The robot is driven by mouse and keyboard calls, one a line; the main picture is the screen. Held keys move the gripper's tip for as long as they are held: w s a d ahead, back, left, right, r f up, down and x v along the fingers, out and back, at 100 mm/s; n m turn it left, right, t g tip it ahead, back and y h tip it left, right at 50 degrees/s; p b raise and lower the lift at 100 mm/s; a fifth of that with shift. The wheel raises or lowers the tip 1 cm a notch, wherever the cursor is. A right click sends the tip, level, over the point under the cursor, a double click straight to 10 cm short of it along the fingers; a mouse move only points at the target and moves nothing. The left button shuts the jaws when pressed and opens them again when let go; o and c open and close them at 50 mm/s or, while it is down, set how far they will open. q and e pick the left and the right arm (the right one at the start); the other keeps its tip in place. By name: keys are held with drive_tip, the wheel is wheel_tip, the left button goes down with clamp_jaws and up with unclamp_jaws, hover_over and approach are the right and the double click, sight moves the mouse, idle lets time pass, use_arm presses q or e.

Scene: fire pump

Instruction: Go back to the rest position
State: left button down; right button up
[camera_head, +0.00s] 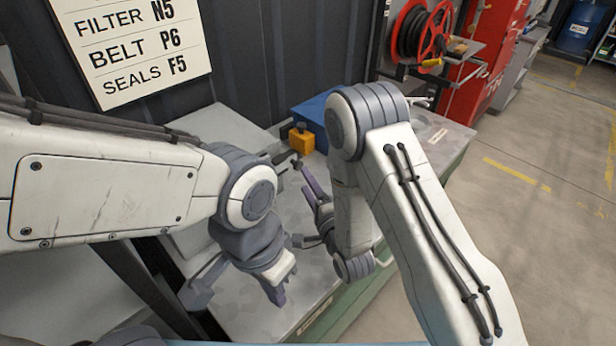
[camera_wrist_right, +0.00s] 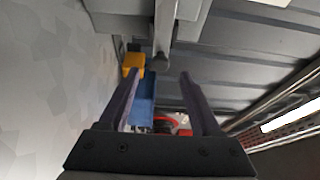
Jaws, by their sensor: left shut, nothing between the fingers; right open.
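My left gripper (camera_head: 278,290) is shut and empty, pointing down over the grey bench top (camera_head: 325,272) near its front. My right gripper (camera_head: 304,203) is open over the bench, partly hidden by its own forearm. In the right wrist view its two fingers (camera_wrist_right: 160,74) are spread, with nothing held between them. The yellow block (camera_wrist_right: 133,63) and blue box (camera_wrist_right: 141,100) show beyond the fingers there. Both arms are bent over the bench, and their wrists are close together in the head view.
The yellow block (camera_head: 301,139) and blue box (camera_head: 313,110) sit at the bench's back. A grey machine (camera_head: 228,130) stands behind my left arm. A sign (camera_head: 130,45) hangs on the dark wall. A red hose reel (camera_head: 422,35) is at the back. Open floor (camera_head: 545,150) lies right.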

drive_tip(key=s+a+r+n+g+h, duration=0.2)
drive_tip(key=s+a+r+n+g, duration=0.15)
drive_tip(key=s+n+g, duration=0.55)
drive_tip(key=s+d+r+n+g+h, duration=0.1)
drive_tip(key=s+d+n+g, duration=0.1)
drive_tip(key=s+n, duration=0.2)
drive_tip(key=s+d+r+n+g+h, duration=0.1)
drive_tip(key=s+d+r+n+g, duration=0.1)
drive_tip(key=s, duration=0.8)
drive_tip(key=s+d+r+n+g+h, duration=0.2)
drive_tip(key=s+d+n+g, duration=0.1)
drive_tip(key=s, duration=0.4)
drive_tip(key=d+n, duration=0.1)
drive_tip(key=n, duration=0.1)
drive_tip(key=shift+s+n+g, duration=0.3)
drive_tip(key=shift+n, duration=0.1)
drive_tip(key=shift+d, duration=0.1)
